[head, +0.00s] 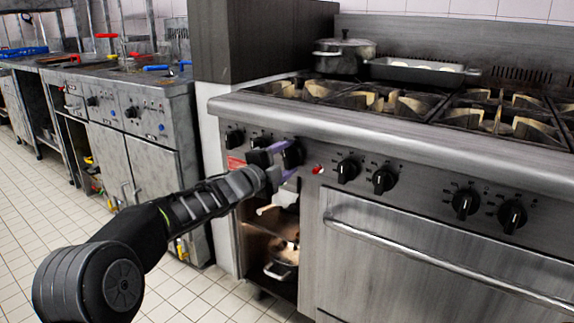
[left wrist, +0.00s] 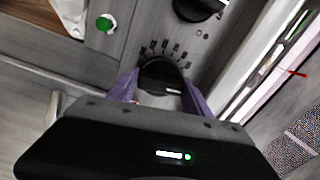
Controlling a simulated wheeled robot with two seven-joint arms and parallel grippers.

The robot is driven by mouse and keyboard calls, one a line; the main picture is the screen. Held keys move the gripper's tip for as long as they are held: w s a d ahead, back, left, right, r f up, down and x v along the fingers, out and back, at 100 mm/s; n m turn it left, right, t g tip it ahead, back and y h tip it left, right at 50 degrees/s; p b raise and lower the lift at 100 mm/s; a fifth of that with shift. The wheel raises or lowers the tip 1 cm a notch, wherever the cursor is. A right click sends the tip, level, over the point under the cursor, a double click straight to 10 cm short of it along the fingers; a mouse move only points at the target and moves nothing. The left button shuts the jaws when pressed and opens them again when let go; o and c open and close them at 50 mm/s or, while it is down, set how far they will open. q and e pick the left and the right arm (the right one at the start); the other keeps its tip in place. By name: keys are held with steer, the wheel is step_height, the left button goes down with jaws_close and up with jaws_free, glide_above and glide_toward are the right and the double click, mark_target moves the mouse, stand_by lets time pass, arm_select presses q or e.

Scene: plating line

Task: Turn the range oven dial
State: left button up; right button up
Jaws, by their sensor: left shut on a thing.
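The range (head: 345,123) fills the right of the head view, with a row of black dials along its steel front panel. My left gripper (head: 282,160) is at the panel, with its purple fingers on either side of one black dial (head: 293,154). In the left wrist view the left gripper (left wrist: 160,90) is shut on that dial (left wrist: 161,76), one finger on each side. Tick marks fan out around the dial on the panel. Which function this dial has cannot be read. My right gripper does not show.
Other dials, such as one black dial (head: 347,170), stand to the right of the held one. The oven door handle (head: 440,262) sticks out below. A pot (head: 344,55) and a tray (head: 420,72) stand on the cooktop. Tiled floor (head: 190,290) lies open at the left.

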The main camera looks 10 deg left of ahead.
arm_select(q)
steer(key=shift+m+b, duration=0.4)
steer(key=shift+m, duration=0.6)
steer(key=o, duration=1.3)
steer(key=v, duration=0.8)
steer(key=shift+p, duration=0.3)
